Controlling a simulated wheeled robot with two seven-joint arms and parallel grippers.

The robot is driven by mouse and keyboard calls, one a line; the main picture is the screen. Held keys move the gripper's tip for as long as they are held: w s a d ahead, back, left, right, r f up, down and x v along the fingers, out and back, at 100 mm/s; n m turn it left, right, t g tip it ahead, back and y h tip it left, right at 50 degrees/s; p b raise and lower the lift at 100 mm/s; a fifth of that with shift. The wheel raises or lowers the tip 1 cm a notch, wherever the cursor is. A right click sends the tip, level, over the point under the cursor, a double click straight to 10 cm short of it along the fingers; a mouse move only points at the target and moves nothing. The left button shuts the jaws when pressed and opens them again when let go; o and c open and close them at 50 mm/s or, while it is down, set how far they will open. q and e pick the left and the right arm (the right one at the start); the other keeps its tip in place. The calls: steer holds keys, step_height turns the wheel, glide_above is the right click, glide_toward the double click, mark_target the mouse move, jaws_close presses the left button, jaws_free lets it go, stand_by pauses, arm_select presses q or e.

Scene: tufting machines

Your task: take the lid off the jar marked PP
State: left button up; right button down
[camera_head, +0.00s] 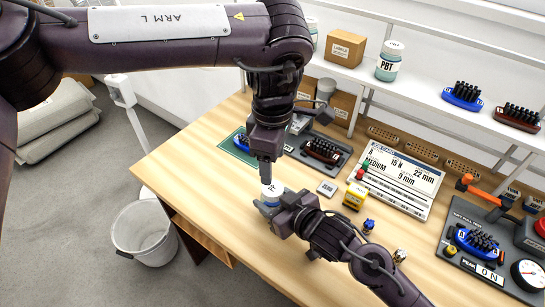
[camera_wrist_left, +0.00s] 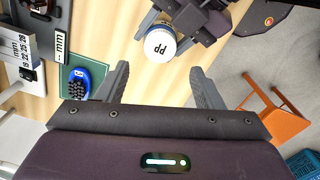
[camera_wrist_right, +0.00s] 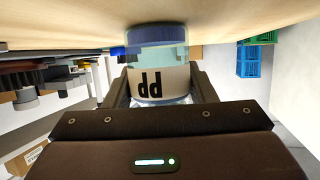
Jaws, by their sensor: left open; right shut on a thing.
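The jar marked PP (camera_wrist_right: 158,82) is clear with a pale label and a blue band at its base. It is upright, its base at or close to the wooden top. Its white lid (camera_wrist_left: 160,44) is on and reads PP; it also shows in the head view (camera_head: 271,188). My right gripper (camera_head: 268,208) is shut around the jar's side, one finger on each side in the right wrist view (camera_wrist_right: 160,88). My left gripper (camera_head: 266,168) is open above the lid, pointing down. In the left wrist view the lid lies beyond the open fingers (camera_wrist_left: 160,70), apart from them.
A settings board (camera_head: 400,178) stands behind. A jar marked PBT (camera_head: 388,64) is on the shelf. A white bin (camera_head: 143,232) stands beyond the left edge.

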mark_target(272, 188)
arm_select(q)
steer(key=m, duration=0.3)
steer(key=shift+f, duration=0.2)
step_height(272, 188, down, 8)
steer(key=shift+r, duration=0.2)
steer(key=c, duration=1)
steer(key=n, duration=0.6)
